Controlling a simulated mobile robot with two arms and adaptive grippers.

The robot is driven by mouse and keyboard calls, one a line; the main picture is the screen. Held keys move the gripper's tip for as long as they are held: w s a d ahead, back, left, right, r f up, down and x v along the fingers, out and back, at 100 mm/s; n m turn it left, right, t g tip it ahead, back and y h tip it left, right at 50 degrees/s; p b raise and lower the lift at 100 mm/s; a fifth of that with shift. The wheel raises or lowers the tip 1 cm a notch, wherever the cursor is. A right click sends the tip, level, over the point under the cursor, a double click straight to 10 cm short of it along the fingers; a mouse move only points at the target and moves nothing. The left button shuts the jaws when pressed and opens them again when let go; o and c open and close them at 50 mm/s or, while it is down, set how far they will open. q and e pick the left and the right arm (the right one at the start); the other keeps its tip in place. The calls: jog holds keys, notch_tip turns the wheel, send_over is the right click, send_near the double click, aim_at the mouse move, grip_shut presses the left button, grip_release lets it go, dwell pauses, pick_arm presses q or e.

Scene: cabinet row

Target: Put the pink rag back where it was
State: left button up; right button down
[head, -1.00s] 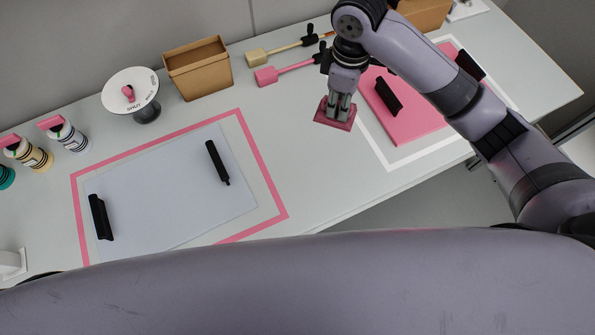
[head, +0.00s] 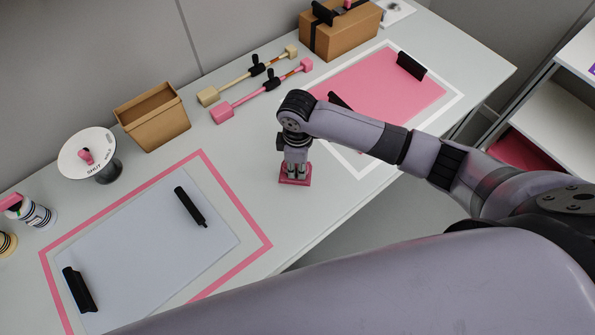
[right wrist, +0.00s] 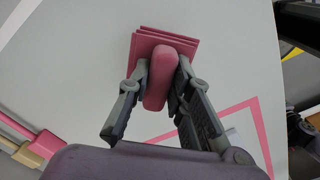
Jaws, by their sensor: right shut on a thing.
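The pink rag (head: 296,182) is a small, dark pink folded stack with a rounded pink grip piece. My right gripper (head: 296,169) points down over the counter and is shut on it. In the right wrist view the fingers (right wrist: 160,82) close on both sides of the grip piece, and the rag's folded layers (right wrist: 163,42) show beyond them. The rag is over bare counter between the pink-outlined area and the white-outlined area. I cannot tell whether it touches the counter. My left gripper is not in view.
A pink-bordered area (head: 254,228) with a pale sheet lies left, a white-bordered area (head: 445,110) with a pink sheet right. Behind stand a round dial (head: 74,151), an open brown bin (head: 150,118), two mallets (head: 222,113) and a strapped box (head: 345,35). White shelves (head: 550,120) stand right.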

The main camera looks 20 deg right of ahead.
jog(key=shift+f, duration=2.05)
jog(key=shift+f, duration=0.15)
jog(key=c, duration=1.5)
grip_release()
jog(key=shift+o, duration=0.2)
notch_tip(320, 180, up, 12)
jog(key=shift+r, duration=0.15)
